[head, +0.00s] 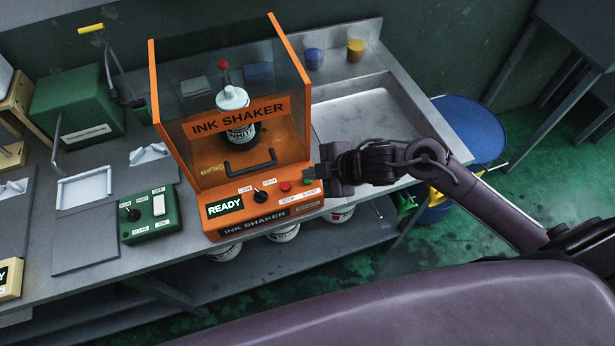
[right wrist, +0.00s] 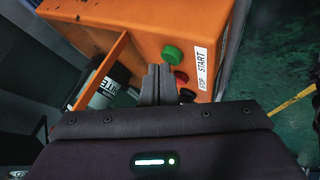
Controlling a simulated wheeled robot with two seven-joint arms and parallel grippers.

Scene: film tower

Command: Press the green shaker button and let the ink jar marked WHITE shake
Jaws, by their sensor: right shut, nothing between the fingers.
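The orange ink shaker (head: 205,172) stands on the bench with its clear guard around the jar. The white-lidded ink jar (head: 238,130), its label partly readable as WHITE, sits upright inside under the clamp. The display (head: 225,205) reads READY. The green button (head: 308,182), by the START label, also shows in the right wrist view (right wrist: 171,54). My right gripper (head: 318,178) is shut and empty at the panel's right end. In the right wrist view its fingertips (right wrist: 158,68) are close to the green button; contact cannot be told. My left gripper is out of view.
A red stop button (head: 285,187) and a black knob (head: 260,196) sit left of the green button. A green control box (head: 150,218) stands to the left. A sink basin (head: 355,125) lies right of the shaker. A blue drum (head: 468,130) stands beyond the bench.

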